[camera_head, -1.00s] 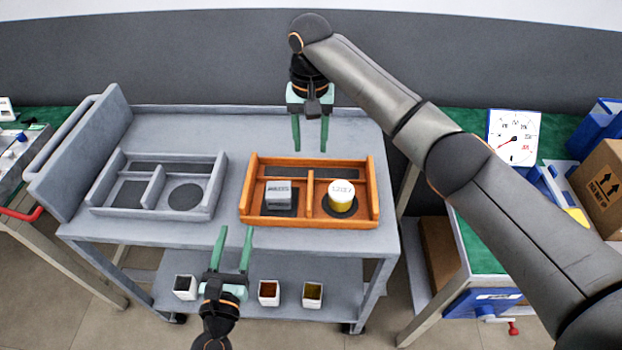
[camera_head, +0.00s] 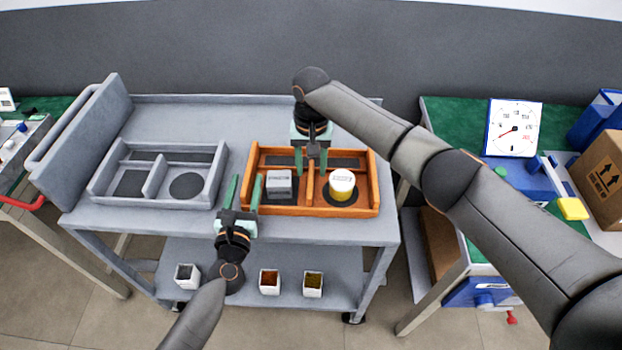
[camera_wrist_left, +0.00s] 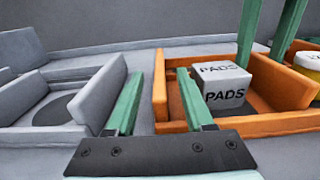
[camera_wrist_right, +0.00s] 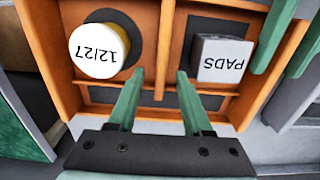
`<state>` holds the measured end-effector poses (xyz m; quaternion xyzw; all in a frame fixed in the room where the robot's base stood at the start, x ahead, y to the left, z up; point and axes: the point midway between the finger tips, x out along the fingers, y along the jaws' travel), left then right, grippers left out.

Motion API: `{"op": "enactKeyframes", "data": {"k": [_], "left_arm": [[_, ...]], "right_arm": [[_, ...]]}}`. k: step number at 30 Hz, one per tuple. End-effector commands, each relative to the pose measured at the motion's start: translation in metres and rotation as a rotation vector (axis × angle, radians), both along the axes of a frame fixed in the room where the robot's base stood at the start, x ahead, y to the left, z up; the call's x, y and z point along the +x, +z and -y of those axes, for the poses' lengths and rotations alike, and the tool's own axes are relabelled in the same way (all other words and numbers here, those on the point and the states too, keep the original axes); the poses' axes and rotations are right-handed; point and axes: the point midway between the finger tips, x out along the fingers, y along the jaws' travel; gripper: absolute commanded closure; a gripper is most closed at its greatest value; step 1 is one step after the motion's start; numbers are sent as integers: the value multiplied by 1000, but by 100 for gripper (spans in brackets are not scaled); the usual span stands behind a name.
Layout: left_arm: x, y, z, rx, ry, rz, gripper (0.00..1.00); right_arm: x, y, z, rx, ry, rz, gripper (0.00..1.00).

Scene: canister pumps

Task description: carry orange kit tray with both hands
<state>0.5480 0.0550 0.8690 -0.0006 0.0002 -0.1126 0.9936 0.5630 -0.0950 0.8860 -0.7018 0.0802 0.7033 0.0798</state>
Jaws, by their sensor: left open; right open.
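The orange kit tray (camera_head: 310,211) sits flat on the right of the cart top. It holds a grey PADS box (camera_head: 279,184) in its left compartment and a yellow, white-lidded canister (camera_head: 341,187) in its right one. My left gripper (camera_head: 244,180) is open at the tray's left end; in the left wrist view the tray's left wall (camera_wrist_left: 160,92) shows between its fingers. My right gripper (camera_head: 311,172) is open and points down at the tray's back side. In the right wrist view the middle divider (camera_wrist_right: 164,45) shows between its fingertips; contact cannot be told.
A grey divided tray (camera_head: 150,197) stands left of the orange one, empty. Several small bins, including one white bin (camera_head: 269,282), are on the lower shelf. A green-topped bench with a dial gauge (camera_head: 514,128) and cardboard box (camera_head: 602,175) stands right.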

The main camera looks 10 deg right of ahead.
Motion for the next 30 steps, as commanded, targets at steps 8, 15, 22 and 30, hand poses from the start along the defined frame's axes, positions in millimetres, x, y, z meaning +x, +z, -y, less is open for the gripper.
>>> {"op": "enactKeyframes", "data": {"k": [8,15,22,30], "left_arm": [[15,0,3,1,1,0,48],[16,0,3,1,0,0,48],[15,0,3,1,0,0,71],[15,0,3,1,0,0,100]], "right_arm": [[0,-15,-1,1,1,1,50],[0,-16,0,1,1,1,50],[0,-16,0,1,1,1,74],[0,-15,0,0,1,1,100]]}}
